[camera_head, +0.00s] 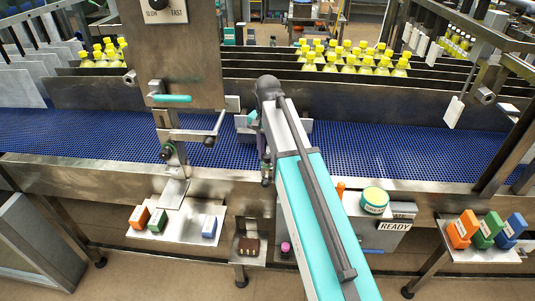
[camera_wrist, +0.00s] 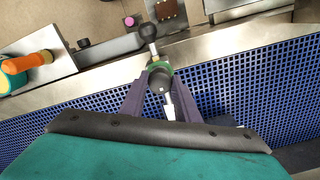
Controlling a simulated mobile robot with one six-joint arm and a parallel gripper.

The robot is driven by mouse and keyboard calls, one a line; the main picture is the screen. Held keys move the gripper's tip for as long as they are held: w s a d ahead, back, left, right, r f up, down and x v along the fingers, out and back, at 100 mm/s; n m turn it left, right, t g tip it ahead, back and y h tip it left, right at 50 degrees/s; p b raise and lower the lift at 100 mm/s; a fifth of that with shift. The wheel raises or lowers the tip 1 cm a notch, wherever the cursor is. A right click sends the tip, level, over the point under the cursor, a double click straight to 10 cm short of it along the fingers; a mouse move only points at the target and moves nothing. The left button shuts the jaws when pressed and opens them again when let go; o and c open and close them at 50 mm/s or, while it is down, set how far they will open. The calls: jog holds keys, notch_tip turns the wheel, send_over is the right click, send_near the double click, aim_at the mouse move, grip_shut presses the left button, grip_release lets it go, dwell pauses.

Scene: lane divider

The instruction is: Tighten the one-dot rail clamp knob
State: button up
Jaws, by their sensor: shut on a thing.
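In the wrist view, a black round knob (camera_wrist: 159,80) with one small white dot on its face sits between the two purple fingers of my gripper (camera_wrist: 160,73). The fingers are shut on it from both sides. A green collar shows at the knob's far side. A black ball-ended lever (camera_wrist: 147,32) stands just beyond the knob, over the steel rail edge. In the head view, my gripper (camera_head: 266,172) is at the near edge of the blue conveyor, and my arm hides most of the knob there.
The blue belt (camera_head: 400,150) runs across, with yellow-capped bottles (camera_head: 350,62) in lanes behind. A bracket with black knobs (camera_head: 166,154) stands left. Shelves with coloured blocks (camera_head: 157,220) (camera_head: 485,232) and a READY box (camera_head: 394,226) stand in front.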

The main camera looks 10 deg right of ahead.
aim_at(267, 155)
jog(key=shift+w+r, duration=0.15)
jog(key=shift+r, duration=0.05)
jog(key=o, duration=1)
jog(key=shift+o, duration=0.3)
jog(key=shift+f, duration=0.1)
jog(key=shift+r, duration=0.2)
notch_tip(267, 155, up, 14)
jog(key=b, duration=0.4)
jog(key=shift+f, duration=0.25)
